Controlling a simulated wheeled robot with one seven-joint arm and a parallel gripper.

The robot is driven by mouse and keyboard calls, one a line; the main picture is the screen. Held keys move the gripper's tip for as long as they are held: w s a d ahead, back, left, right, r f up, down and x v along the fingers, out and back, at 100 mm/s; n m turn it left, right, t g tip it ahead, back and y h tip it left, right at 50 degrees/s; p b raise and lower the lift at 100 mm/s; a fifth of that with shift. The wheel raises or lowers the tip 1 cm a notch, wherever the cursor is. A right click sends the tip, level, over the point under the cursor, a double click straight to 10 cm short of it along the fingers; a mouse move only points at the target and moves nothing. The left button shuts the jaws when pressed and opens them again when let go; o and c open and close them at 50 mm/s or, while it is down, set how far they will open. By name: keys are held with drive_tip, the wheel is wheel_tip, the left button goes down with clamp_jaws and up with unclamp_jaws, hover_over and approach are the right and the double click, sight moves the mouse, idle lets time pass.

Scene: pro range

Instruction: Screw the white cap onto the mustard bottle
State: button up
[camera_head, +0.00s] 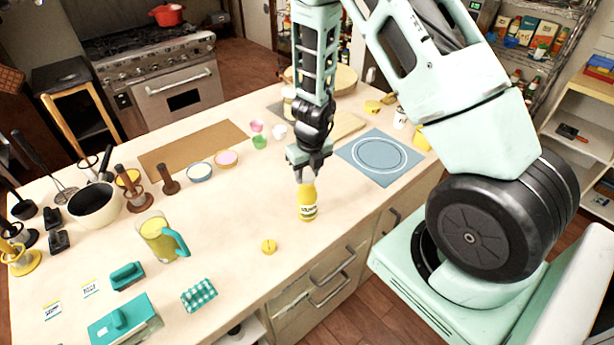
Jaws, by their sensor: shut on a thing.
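A yellow mustard bottle (308,204) stands upright on the counter, near its front edge. My gripper (306,177) is directly above the bottle, pointing down, with its fingers shut at the bottle's top. The fingers hide most of what is between them, so the white cap cannot be made out clearly. I cannot tell whether the cap sits straight on the bottle's neck.
A pitcher (160,238) with a teal handle stands further left. A blue placemat (380,157) lies at right. The counter just around the bottle is clear.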

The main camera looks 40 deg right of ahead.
drive_tip(key=shift+a+f+m+h+p, duration=0.1)
drive_tip(key=shift+m+h+p, duration=0.2)
drive_tip(key=shift+m+p, duration=1.55)
drive_tip(key=shift+m+b, duration=0.65)
drive_tip(key=shift+m+p, duration=0.45)
drive_tip(key=shift+m, duration=0.35)
drive_tip(key=m, duration=0.4)
drive_tip(key=shift+g, duration=0.4)
drive_tip(key=o, duration=1)
drive_tip(key=shift+o, duration=0.2)
